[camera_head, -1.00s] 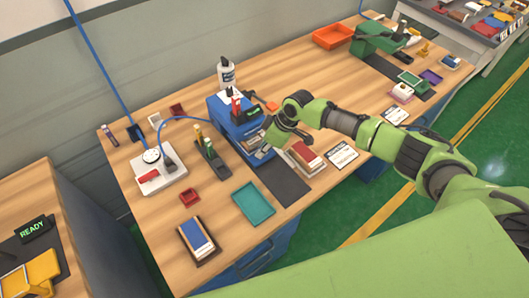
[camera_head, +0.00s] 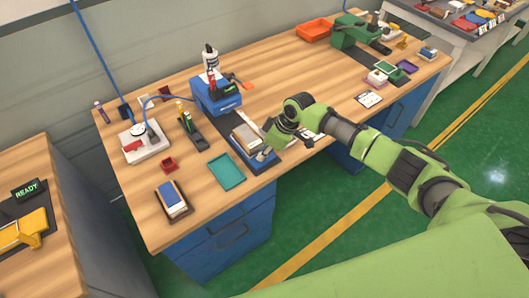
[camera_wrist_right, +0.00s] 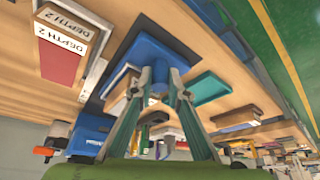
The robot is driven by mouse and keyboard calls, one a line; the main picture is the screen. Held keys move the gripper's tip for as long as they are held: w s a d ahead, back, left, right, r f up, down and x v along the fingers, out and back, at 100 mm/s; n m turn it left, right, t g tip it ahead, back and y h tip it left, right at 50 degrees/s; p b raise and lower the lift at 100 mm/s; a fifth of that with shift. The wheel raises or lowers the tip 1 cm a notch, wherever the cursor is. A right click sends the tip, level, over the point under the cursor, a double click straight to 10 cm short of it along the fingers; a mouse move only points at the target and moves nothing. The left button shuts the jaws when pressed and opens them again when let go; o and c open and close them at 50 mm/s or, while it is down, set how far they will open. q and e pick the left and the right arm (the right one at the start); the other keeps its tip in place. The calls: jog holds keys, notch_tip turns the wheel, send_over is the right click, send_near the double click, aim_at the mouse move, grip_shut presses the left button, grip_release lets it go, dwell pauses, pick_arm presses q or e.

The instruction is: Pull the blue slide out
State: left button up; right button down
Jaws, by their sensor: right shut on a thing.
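The blue machine (camera_head: 217,92) stands near the back of the wooden table. Its blue slide (camera_head: 236,146) extends from it toward the table's front edge and carries a pale block (camera_head: 244,131). My right gripper (camera_head: 263,154) is at the slide's front end, shut on it. In the right wrist view the blue slide (camera_wrist_right: 158,50) lies just beyond the two fingertips (camera_wrist_right: 158,78) of my right gripper, which hold its end; the exact contact is partly hidden. My left gripper is not in view.
A teal tray (camera_head: 227,171) lies left of the slide, with a small red tray (camera_head: 169,164) beyond it. A blue-topped stack (camera_head: 173,198) lies at the front left. A green machine (camera_head: 356,35) and an orange tray (camera_head: 314,31) stand at the far right. The table's front edge is close to my gripper.

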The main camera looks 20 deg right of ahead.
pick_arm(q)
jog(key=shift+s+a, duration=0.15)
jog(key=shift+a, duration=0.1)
pick_arm(e)
jog(key=shift+s+d, duration=0.1)
jog(key=shift+s, duration=0.05)
jog(key=c, duration=2.2)
grip_release()
jog(key=shift+c, duration=0.2)
jog(key=shift+s+r, duration=0.1)
jog(key=shift+r, duration=0.05)
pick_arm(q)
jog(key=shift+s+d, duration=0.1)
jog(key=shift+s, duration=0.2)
pick_arm(e)
jog(key=v, duration=1.2)
